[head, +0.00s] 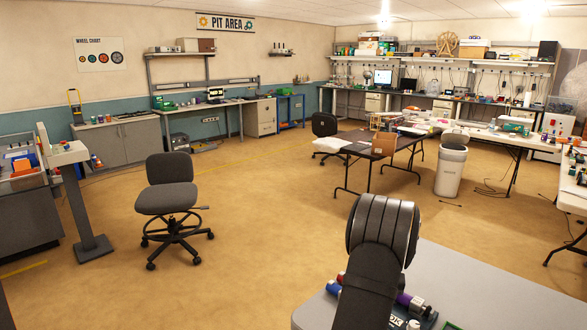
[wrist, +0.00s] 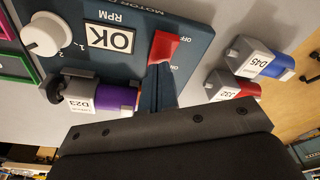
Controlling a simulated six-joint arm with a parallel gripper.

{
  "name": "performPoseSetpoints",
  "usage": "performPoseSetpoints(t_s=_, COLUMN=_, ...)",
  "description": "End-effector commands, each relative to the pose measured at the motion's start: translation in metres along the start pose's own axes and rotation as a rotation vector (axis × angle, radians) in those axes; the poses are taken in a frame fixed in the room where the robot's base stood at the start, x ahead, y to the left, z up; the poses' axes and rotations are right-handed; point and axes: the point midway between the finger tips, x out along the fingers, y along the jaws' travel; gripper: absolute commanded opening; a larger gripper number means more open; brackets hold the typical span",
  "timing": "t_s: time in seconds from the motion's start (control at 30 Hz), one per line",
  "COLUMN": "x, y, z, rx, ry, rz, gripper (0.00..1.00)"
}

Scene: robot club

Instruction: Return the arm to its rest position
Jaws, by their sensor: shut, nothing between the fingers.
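My gripper (wrist: 158,82) shows in the wrist view as narrow dark fingers, shut and empty, beyond a broad black wrist part. The fingers point at a dark blue panel (wrist: 85,15) with a red switch (wrist: 164,47), a white knob (wrist: 45,36) and an OK label (wrist: 110,38). I cannot tell whether the fingertips touch the panel or switch. In the head view my dark arm (head: 372,265) rises over the grey table (head: 500,290) at the bottom; the gripper itself is hidden there.
A purple labelled cylinder (wrist: 115,97) lies beside the panel at left. Blue (wrist: 275,65) and red (wrist: 237,90) labelled ones lie at right. The table's right part is bare. An office chair (head: 167,190) and a folding table (head: 365,152) stand farther off.

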Motion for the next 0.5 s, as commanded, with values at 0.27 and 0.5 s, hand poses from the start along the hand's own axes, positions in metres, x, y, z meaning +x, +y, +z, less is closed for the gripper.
performPoseSetpoints(t_s=0.27, x=-0.042, y=0.0, z=-0.007, rx=0.0, ry=0.005, rz=0.001, gripper=0.0)
performPoseSetpoints(t_s=0.5, x=-0.038, y=0.0, z=-0.005, rx=0.0, ry=-0.005, rz=-0.001, gripper=0.0)
